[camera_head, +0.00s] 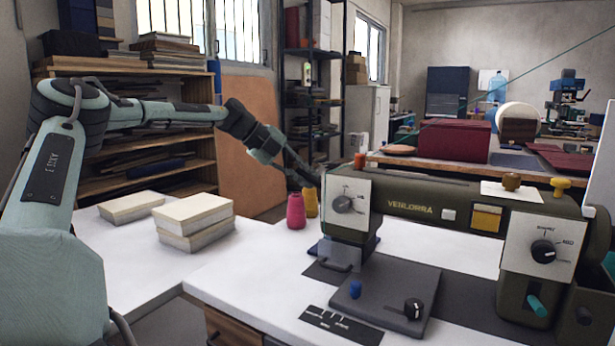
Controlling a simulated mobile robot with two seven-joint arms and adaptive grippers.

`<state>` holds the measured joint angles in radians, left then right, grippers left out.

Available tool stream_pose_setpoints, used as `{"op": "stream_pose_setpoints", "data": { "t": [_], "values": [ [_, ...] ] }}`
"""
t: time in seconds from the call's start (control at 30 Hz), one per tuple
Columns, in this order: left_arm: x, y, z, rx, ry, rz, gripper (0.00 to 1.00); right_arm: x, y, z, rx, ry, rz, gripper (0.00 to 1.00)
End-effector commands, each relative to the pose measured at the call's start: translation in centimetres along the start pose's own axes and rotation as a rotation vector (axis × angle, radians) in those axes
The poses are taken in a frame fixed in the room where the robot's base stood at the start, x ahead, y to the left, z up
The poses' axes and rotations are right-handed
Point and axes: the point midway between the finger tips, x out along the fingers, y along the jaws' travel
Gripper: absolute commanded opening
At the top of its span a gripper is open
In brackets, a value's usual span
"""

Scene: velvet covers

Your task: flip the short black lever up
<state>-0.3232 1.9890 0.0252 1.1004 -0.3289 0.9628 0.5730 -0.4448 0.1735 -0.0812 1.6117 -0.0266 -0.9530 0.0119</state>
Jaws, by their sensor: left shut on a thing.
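The olive-green sewing machine (410,204) stands on the white table, with a white dial plate on its left head and another on its right. My left gripper (308,178) reaches down from the left to the far left edge of the machine's left head. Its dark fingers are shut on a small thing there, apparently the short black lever. The lever cannot be told apart from the dark fingertips, and its tilt cannot be seen. My right gripper is not in view.
Pink (296,211) and yellow (312,202) thread spools stand just below the gripper. A grey plate (388,298) with a blue peg and black knob lies in front. Stacked pale blocks (194,222) sit left.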

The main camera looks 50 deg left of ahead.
Motion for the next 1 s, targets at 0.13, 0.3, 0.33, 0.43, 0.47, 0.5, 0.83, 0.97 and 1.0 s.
{"op": "stream_pose_setpoints", "data": {
  "t": [0.13, 0.3, 0.33, 0.43, 0.47, 0.5, 0.83, 0.97, 1.0],
  "values": [
    [-0.3, -0.6, -0.3, 0.037, -0.032, 0.034, 0.00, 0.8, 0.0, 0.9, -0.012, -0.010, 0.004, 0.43],
    [-0.3, -0.8, -0.4, 0.056, -0.052, 0.056, 0.00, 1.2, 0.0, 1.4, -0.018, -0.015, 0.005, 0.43],
    [-0.3, -0.8, -0.4, 0.058, -0.054, 0.058, 0.00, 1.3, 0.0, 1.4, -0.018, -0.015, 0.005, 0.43],
    [-0.3, -0.8, -0.4, 0.061, -0.058, 0.061, 0.00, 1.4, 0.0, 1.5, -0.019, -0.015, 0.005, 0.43],
    [-0.3, -0.8, -0.4, 0.062, -0.059, 0.062, 0.00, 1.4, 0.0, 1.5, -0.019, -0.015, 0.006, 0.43],
    [-0.3, -0.8, -0.4, 0.062, -0.060, 0.062, 0.00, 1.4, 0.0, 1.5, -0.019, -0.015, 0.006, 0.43],
    [-0.3, -0.8, -0.4, 0.062, -0.060, 0.061, 0.20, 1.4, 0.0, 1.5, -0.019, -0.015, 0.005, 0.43],
    [-0.3, -0.8, -0.4, 0.062, -0.059, 0.061, 0.34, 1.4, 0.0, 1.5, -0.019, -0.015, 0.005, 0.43],
    [-0.3, -0.8, -0.4, 0.061, -0.059, 0.061, 0.34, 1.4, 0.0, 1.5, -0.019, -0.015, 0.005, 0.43]
  ]
}}
